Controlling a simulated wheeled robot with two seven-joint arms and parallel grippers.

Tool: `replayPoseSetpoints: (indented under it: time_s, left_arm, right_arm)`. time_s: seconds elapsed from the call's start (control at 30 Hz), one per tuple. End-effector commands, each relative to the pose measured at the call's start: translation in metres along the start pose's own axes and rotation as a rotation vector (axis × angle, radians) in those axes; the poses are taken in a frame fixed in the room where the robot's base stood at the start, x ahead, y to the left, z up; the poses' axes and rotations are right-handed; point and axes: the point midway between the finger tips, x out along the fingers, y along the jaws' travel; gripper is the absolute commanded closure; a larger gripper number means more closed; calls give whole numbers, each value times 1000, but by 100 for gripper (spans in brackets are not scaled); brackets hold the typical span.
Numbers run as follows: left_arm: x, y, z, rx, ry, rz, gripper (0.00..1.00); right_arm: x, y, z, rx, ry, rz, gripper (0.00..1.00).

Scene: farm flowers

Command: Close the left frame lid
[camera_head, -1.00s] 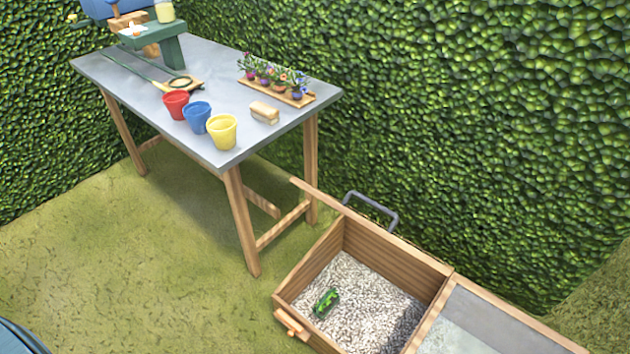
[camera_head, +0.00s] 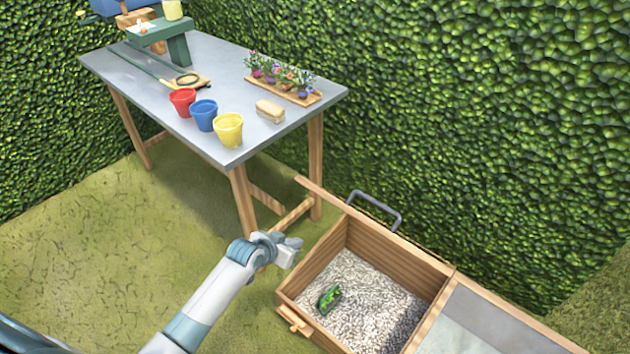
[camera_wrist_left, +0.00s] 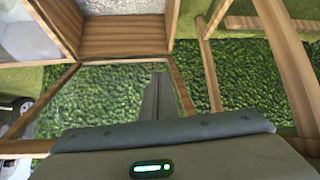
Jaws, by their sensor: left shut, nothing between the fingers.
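The left frame is an open wooden box (camera_head: 395,255) holding gravel and a small green object (camera_head: 328,298). Its lid (camera_head: 325,196) stands raised along the back edge, seen nearly edge-on, with a grey handle (camera_head: 375,208) behind it. My left gripper (camera_head: 293,248) is shut and empty, in the air by the box's left side, apart from the lid in the head view. In the left wrist view its fingers (camera_wrist_left: 160,95) show before a wooden-framed panel, seemingly the lid (camera_wrist_left: 70,88), with hedge visible through it; contact cannot be told. My right gripper is not in view.
A grey table (camera_head: 215,65) stands at the back left with red, blue and yellow pots, a brush and a flower tray (camera_head: 285,90). The right frame (camera_head: 480,320) has its glass lid down. A hedge closes off the back. Grass at left is free.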

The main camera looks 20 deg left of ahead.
Motion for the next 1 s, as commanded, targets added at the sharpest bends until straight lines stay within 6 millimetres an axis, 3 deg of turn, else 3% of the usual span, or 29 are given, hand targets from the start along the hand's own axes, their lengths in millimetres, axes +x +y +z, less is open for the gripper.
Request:
replayPoseSetpoints:
  time_s: [0.03, 0.1, 0.2, 0.33, 0.5, 1.0]
  left_arm:
    - [-14, -7, -51, 21, 44, 12, 100]
    - [-32, -11, -101, 42, 83, 35, 100]
    - [-56, -12, -156, 75, 126, 64, 100]
    - [-80, -11, -197, 109, 158, 88, 100]
    - [-90, -9, -212, 123, 169, 99, 100]
    - [-83, -9, -213, 120, 168, 99, 100]
  right_arm:
    - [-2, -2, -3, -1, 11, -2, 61]
    - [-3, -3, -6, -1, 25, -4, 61]
    - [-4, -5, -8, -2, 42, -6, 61]
    - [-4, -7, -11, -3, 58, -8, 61]
    - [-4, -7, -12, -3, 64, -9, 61]
    - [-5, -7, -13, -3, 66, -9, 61]
